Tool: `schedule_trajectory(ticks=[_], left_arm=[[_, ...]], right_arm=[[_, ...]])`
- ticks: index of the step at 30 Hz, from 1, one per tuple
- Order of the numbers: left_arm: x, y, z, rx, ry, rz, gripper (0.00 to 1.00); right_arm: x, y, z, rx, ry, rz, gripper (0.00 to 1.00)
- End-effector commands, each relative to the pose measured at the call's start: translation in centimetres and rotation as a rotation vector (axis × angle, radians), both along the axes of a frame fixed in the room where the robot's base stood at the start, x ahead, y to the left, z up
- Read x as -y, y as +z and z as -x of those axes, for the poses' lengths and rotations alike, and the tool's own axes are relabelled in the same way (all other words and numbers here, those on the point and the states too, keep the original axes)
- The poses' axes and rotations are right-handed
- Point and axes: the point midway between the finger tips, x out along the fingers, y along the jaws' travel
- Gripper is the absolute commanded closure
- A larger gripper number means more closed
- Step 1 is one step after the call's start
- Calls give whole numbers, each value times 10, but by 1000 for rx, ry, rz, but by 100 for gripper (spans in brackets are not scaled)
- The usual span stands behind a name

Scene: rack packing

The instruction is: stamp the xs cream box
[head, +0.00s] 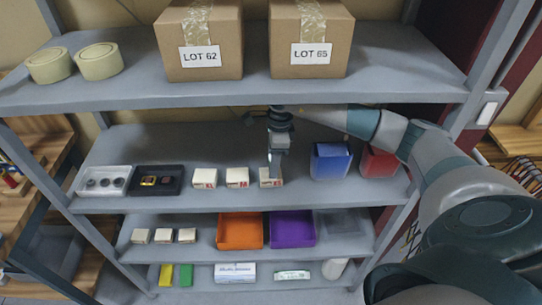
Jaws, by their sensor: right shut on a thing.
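The xs cream box (277,182) stands on the middle shelf, at the right end of a row of cream boxes. Its label reads XS. My right gripper (272,168) comes down over this box, fingers pointing down. It appears shut on the box; a finger covers part of its front and top. A white tray (82,193) with several small round dark pieces stands at the left of the same shelf. A black tray (132,190) beside it holds a yellow piece and a reddish piece. My left gripper is out of view.
Two more cream boxes (204,178) stand left of the gripper. A blue bin (331,164) and a red bin (379,163) are to its right. The upper shelf (140,92) hangs close above my arm. The lower shelf holds an orange bin (239,232) and a purple bin (292,230).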

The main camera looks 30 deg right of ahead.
Motion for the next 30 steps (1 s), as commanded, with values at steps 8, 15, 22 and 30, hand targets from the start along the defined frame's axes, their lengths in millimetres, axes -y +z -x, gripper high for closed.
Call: schedule_trajectory(ticks=[8, 15, 22, 30], left_arm=[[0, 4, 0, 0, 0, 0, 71], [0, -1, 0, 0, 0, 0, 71], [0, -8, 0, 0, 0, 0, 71], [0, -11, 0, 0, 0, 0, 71]], right_arm=[[6, 25, -14, 38, -16, -7, 79], [6, 14, -14, 38, -16, -6, 79], [5, -1, -14, 39, -15, -8, 79], [3, -11, -12, 34, -11, -8, 79]])
